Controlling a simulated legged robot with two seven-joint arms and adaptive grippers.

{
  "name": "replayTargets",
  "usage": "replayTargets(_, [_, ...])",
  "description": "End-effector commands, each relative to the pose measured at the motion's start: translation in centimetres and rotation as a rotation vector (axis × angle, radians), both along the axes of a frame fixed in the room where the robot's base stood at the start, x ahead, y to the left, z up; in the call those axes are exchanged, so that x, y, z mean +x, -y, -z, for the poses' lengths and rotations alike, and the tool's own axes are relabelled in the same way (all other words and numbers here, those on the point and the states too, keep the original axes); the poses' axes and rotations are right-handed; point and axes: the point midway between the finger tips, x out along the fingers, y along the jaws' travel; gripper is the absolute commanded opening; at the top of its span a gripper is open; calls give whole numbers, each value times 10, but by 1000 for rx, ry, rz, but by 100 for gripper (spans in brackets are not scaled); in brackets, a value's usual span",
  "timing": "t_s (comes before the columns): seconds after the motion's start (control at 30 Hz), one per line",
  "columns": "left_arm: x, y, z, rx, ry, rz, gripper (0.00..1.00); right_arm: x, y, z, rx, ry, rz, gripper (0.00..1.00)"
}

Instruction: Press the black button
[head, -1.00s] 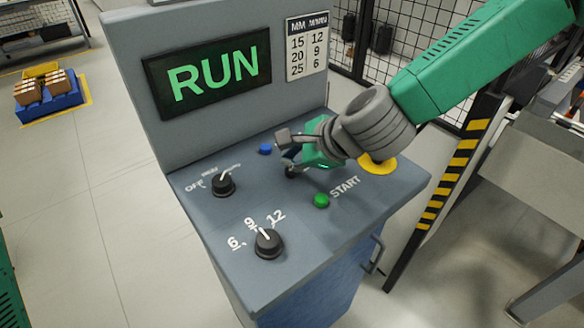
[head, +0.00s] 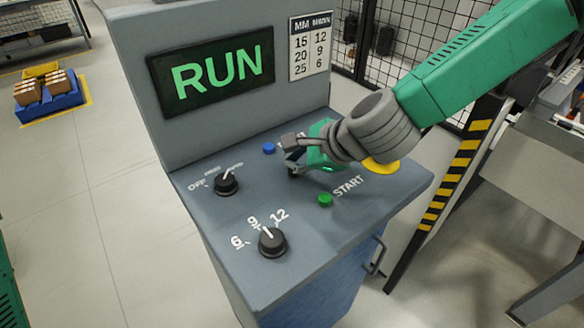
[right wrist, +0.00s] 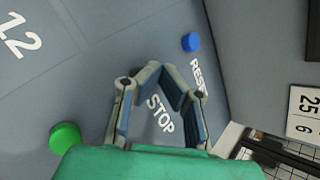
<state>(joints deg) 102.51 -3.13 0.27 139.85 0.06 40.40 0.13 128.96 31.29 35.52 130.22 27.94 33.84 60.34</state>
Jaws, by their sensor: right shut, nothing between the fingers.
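The control panel (head: 220,283) has a grey sloping top with a green START button (head: 325,200) and a blue button (head: 269,148). My right gripper (head: 289,157) is over the panel between these two buttons, shut and empty. In the right wrist view its fingertips (right wrist: 160,68) meet above the panel, with the STOP label (right wrist: 160,114) showing between the fingers. I cannot make out a separate black button; the gripper covers part of the panel by STOP. Whether the fingertips touch the panel cannot be told. My left gripper is not in view.
Two black rotary knobs stand on the panel's left part, one by OFF (head: 226,182) and one by the numbers (head: 271,242). A yellow disc (head: 381,166) lies partly under my right wrist. The upright screen (head: 210,78) behind reads RUN.

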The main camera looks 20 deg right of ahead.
Motion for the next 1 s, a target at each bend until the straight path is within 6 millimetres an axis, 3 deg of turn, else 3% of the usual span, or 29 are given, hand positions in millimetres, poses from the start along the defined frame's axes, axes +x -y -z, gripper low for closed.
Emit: replayTargets(1.0, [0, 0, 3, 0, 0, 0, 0, 0, 2, 5, 2, -1, 0, 0])
